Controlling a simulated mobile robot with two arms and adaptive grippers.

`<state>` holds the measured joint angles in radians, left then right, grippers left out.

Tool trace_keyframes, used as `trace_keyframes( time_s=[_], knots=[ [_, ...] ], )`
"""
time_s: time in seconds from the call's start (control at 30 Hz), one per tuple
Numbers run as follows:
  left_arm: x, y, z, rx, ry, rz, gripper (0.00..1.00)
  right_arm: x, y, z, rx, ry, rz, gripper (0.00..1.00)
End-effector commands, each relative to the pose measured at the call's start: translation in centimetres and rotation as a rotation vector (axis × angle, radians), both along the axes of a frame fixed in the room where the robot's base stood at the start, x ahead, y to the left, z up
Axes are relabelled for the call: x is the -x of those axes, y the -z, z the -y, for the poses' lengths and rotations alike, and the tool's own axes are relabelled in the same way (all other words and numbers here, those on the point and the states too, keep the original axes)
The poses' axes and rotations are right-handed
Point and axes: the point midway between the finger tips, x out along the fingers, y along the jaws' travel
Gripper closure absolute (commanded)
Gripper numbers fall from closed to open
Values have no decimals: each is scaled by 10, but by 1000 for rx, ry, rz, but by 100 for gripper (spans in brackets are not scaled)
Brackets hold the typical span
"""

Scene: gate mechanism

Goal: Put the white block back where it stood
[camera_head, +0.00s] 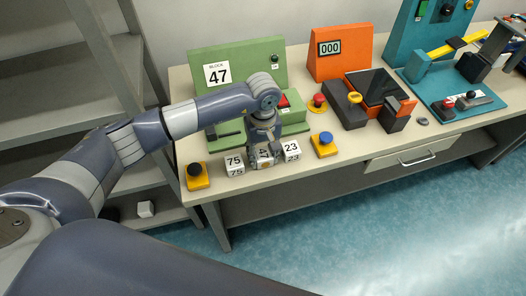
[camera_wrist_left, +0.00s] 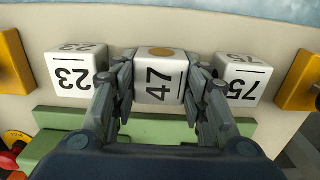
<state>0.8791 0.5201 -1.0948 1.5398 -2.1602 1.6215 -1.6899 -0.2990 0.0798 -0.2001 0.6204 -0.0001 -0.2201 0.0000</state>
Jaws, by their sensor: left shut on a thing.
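My left gripper (camera_head: 265,158) is shut on a white block marked 47 (camera_wrist_left: 160,75), with a finger on each side of it. The block (camera_head: 265,161) is at the table's front edge, in the gap between a white block marked 75 (camera_head: 235,164) and a white block marked 23 (camera_head: 291,154). In the left wrist view, the 23 block (camera_wrist_left: 76,70) is left of the held block and the 75 block (camera_wrist_left: 244,78) is right of it. I cannot tell whether the held block touches the table. My right gripper is out of view.
Yellow boxes with a black button (camera_head: 197,176) and a blue button (camera_head: 325,144) flank the row. Behind stands a green panel (camera_head: 240,62) with a "BLOCK 47" sign. An orange counter (camera_head: 340,50) and teal mechanism (camera_head: 450,85) stand right. A grey shelf (camera_head: 60,65) is left.

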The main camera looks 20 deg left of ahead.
Motion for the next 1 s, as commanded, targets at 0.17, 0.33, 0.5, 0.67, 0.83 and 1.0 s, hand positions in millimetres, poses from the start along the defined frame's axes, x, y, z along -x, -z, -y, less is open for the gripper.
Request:
trace_keyframes(
  time_s=[0.17, 0.33, 0.5, 0.67, 0.83, 1.0],
  knots=[
    [0, 2, 0, 0, 0, 1, 90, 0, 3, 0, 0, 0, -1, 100],
    [0, 3, 0, 0, -1, 0, 39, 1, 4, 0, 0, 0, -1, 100],
    [0, 3, 0, 0, -1, 0, 39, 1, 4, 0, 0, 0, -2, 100],
    [0, 2, 0, 0, -1, 0, 39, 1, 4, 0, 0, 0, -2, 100],
    [-1, -7, 0, 1, 0, 3, 39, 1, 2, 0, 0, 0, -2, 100],
    [-2, -41, 0, 1, 1, 7, 39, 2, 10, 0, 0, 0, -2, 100]
  ],
)
